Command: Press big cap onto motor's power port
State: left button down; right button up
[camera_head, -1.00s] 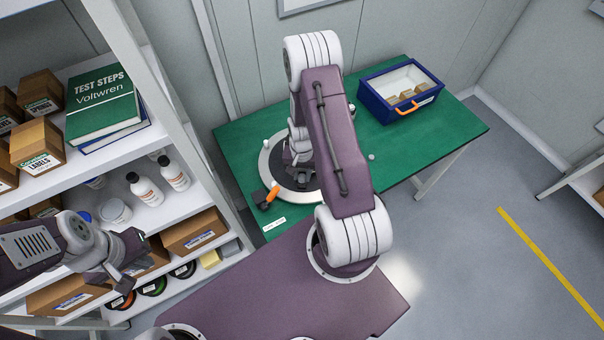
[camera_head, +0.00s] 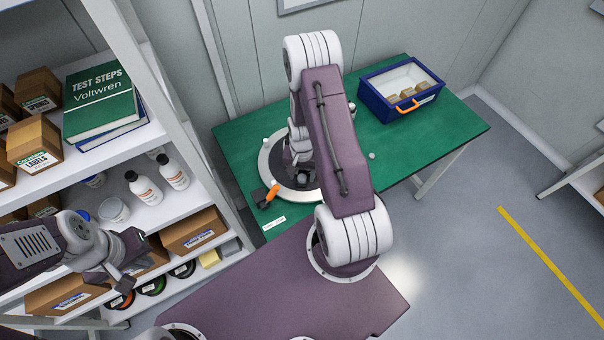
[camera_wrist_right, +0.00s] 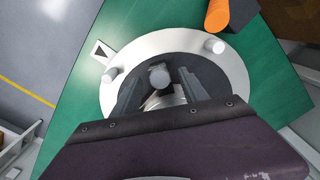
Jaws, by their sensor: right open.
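My right gripper (camera_wrist_right: 160,92) is open over a round fixture, its two grey fingers apart. A grey round-topped cylinder (camera_wrist_right: 159,76) stands between or just beyond the fingertips; I cannot tell whether they touch it, or whether it is a cap or part of the motor. The fixture has a white ring (camera_wrist_right: 235,75) around a dark disc (camera_wrist_right: 185,62). Small white round pieces sit on the ring at right (camera_wrist_right: 214,46) and left (camera_wrist_right: 110,75). In the head view my right arm hides most of the fixture's middle. My left gripper (camera_head: 128,276) hangs before the shelf; its jaws are unclear.
An orange-and-black object (camera_head: 271,194) lies at the ring's near left edge. A white label (camera_head: 273,223) is on the green table (camera_head: 425,150). A blue box (camera_head: 372,107) with an orange handle stands at the back right. A small white piece (camera_head: 371,156) lies right of my arm.

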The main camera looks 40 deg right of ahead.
notch_tip(320, 180, up, 9)
jog(key=b, duration=0.1)
dwell(0.4)
